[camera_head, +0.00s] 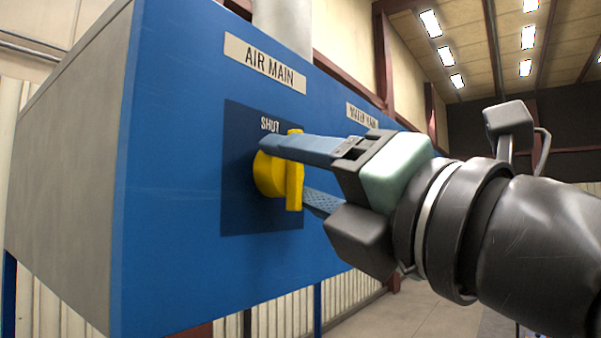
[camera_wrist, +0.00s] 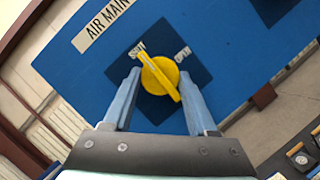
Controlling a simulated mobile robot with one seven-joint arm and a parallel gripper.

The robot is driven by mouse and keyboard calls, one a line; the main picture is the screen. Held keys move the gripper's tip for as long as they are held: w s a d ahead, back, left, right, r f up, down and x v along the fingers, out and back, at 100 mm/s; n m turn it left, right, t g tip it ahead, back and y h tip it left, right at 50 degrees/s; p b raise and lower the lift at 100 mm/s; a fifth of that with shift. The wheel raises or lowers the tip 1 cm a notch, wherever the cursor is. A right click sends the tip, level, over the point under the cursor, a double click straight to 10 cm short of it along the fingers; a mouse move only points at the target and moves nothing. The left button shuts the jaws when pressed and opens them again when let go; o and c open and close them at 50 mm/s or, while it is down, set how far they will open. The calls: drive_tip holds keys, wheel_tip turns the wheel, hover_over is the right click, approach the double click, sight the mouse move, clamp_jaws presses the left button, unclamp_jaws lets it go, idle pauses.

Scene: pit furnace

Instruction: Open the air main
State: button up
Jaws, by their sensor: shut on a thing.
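A yellow rotary knob with a raised bar handle (camera_head: 294,175) sits on a dark blue square plate (camera_head: 243,205) under the AIR MAIN label (camera_head: 264,62). The knob also shows in the wrist view (camera_wrist: 158,75), where one end of its bar is by the word SHUT (camera_wrist: 137,50). The word OPEN (camera_wrist: 183,53) is on the plate to the right, away from the bar. My gripper (camera_head: 284,169) has its two blue fingers on either side of the knob, shut on it. In the head view, the gripper hides the plate's right part.
The plate is on a blue panel face of a large box with a grey side (camera_head: 70,170). A second label (camera_head: 361,117), partly hidden by my gripper, is farther right. A grey pipe (camera_head: 283,25) rises behind the box. Open floor (camera_head: 430,305) shows at lower right.

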drive_tip(key=m, duration=0.1)
drive_tip(key=m+h, duration=0.1)
drive_tip(key=m, duration=0.2)
drive_tip(key=shift+s+a+r+m+h, duration=0.1)
drive_tip(key=shift+r+m+h, duration=0.15)
drive_tip(key=shift+m+h, duration=0.15)
drive_tip(key=m, duration=0.1)
drive_tip(key=m+g+p, duration=0.1)
drive_tip(key=m, duration=0.1)
drive_tip(key=m+h+p, duration=0.1)
drive_tip(key=shift+r+g, duration=0.25)
drive_tip(key=shift+g, duration=0.05)
drive_tip(key=m+g+p, duration=0.1)
drive_tip(key=m+p, duration=0.2)
drive_tip(key=m, duration=0.1)
drive_tip(key=shift+r+h, duration=0.15)
drive_tip(key=shift+h, duration=0.25)
drive_tip(key=shift+m+g+p, duration=1.05)
drive_tip(key=shift+m+g, duration=0.25)
drive_tip(key=shift+m, duration=0.6)
drive_tip(key=o, duration=1.4)
drive_tip(key=shift+c, duration=0.2)
